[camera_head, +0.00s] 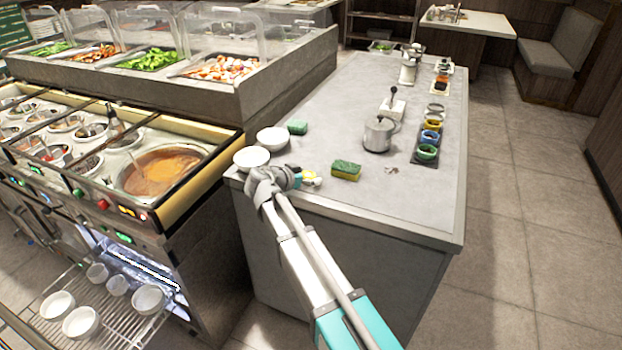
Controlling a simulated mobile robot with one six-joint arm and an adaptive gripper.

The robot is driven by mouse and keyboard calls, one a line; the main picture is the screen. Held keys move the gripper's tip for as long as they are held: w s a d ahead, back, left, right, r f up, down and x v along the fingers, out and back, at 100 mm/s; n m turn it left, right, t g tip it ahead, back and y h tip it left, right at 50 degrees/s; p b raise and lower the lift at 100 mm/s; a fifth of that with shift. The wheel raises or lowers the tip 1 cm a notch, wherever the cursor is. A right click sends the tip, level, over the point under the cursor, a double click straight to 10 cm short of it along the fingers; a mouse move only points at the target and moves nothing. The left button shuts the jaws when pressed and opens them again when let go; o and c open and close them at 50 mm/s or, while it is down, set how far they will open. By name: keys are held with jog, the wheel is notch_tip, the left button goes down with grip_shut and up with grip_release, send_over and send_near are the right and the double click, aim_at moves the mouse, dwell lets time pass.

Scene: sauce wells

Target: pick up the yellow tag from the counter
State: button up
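A small yellow and white item (311,177), which looks like the yellow tag, is on or just above the grey counter (410,205) near its front left part. My gripper (297,180) is at the end of my arm, right beside this item on its left. The dark fingers are small and partly hidden by my wrist. I cannot tell whether they are open or shut, or whether they touch the item.
A metal pot (378,134) and a dark tray of coloured wells (425,163) stand farther right. The counter's front right is clear.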

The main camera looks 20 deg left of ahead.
aim_at(308, 175)
jog(key=c, duration=0.8)
jog(key=shift+r, duration=0.2)
notch_tip(308, 175, up, 3)
jog(key=p, duration=0.3)
jog(key=shift+f, duration=0.1)
jog(key=shift+s+a+r+p, duration=2.4)
jog(key=shift+a+r+p, duration=0.1)
jog(key=shift+a, duration=0.05)
jog(key=shift+s+a+r+p, duration=2.35)
jog(key=shift+a+r+p, duration=0.1)
jog(key=shift+a+p, duration=0.1)
